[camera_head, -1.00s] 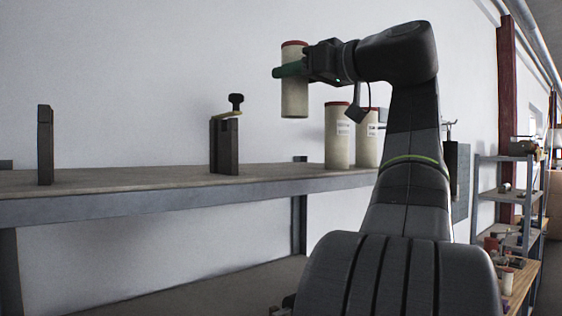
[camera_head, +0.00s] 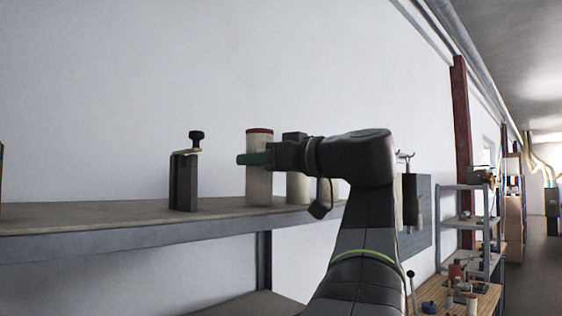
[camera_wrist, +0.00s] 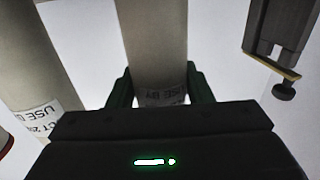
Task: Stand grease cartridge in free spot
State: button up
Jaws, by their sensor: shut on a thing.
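My gripper (camera_head: 258,158) is shut on a cream grease cartridge (camera_head: 259,185) with a red top. The cartridge is upright, and its lower end shows at about the level of the shelf top (camera_head: 120,212); I cannot tell whether it touches. In the wrist view the held cartridge (camera_wrist: 156,45) stands between the green fingers. Another cream cartridge (camera_head: 297,189) stands just to the right, partly hidden by my arm. In the wrist view a neighbouring cartridge with a printed label (camera_wrist: 38,70) is at the left, apart from the held one.
A dark upright clamp-like block with a black knob (camera_head: 184,180) stands on the shelf left of the held cartridge; it also shows in the wrist view (camera_wrist: 282,30). Bare shelf lies between them and farther left. A wooden bench (camera_head: 440,294) with items is at lower right.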

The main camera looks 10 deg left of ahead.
jog(key=shift+f, duration=0.1)
jog(key=shift+f, duration=0.15)
jog(key=o, duration=1.2)
jog(key=shift+d+r, duration=0.2)
jog(key=b+v, duration=0.1)
jog(key=v, duration=1)
jog(key=shift+s+d+b, duration=0.2)
jog(key=shift+d+b, duration=0.1)
jog(key=shift+b, duration=0.1)
